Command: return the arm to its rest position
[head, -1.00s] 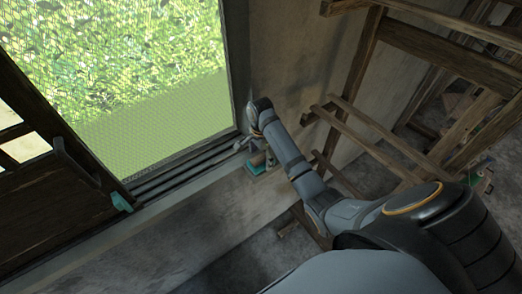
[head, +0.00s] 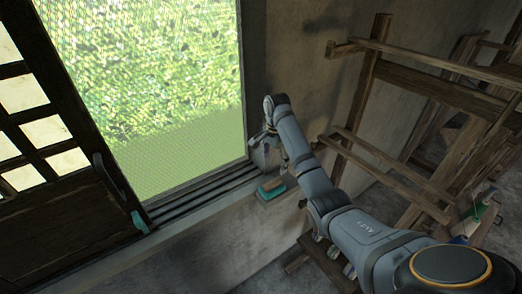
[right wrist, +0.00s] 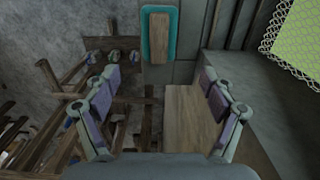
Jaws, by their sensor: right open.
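My right arm (head: 315,165) reaches from the lower right toward the window sill in the head view. Its gripper (head: 264,142) is at the window's lower right corner, small and partly hidden by the wrist. In the right wrist view the gripper's two fingers (right wrist: 160,82) are spread wide with nothing between them. A teal block with a wooden top (head: 272,188) lies on the sill below the gripper, apart from it. It also shows in the right wrist view (right wrist: 160,36), beyond the fingertips. My left gripper is not in view.
The window's mesh screen (head: 150,100) is beside the gripper on the left. A dark wooden shutter with panes (head: 60,190) stands at far left, with a teal piece (head: 139,222) at its edge. The wooden loom frame (head: 425,85) stands close on the right of my arm.

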